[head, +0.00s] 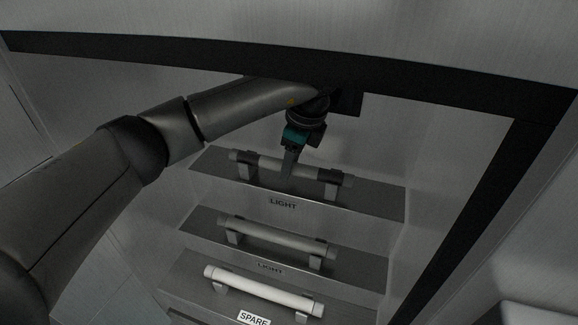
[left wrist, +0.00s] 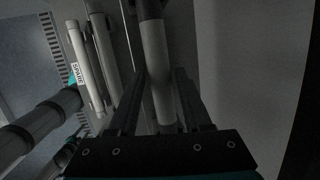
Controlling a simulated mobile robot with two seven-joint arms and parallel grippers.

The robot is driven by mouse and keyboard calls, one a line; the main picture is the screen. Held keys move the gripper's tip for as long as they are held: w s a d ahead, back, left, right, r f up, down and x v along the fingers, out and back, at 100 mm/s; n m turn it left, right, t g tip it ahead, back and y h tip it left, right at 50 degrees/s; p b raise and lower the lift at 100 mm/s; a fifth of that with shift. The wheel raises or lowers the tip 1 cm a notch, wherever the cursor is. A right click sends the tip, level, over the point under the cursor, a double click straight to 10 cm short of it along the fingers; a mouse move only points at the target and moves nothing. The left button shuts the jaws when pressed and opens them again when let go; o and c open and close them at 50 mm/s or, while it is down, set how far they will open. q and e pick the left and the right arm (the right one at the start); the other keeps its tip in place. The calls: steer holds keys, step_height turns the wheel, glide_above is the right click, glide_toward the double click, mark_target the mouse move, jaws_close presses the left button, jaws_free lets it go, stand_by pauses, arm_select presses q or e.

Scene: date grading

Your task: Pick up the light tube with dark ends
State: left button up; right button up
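The light tube with dark ends (head: 268,163) lies level in its holders on the top step, above a LIGHT label. In the left wrist view, the tube (left wrist: 157,55) runs between my fingers, with one dark end at the top. My left gripper (head: 288,174) reaches down over the tube's middle. In the left wrist view, the left gripper (left wrist: 159,82) has one finger on each side of the tube, spread apart. I see narrow gaps and no clear contact. Dark arm parts with teal show at the left of that view; they may be my right arm, its fingers unclear.
A plain grey tube (head: 275,237) sits on the middle step, also labelled LIGHT. A white tube (head: 262,290) sits on the lowest step by the SPARE label (head: 254,319). A black frame bar (head: 430,92) crosses above the steps, and another slopes down at the right.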

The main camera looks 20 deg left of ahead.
arm_select(q)
jaws_close()
steer(key=shift+r, duration=0.1)
stand_by(0.4)
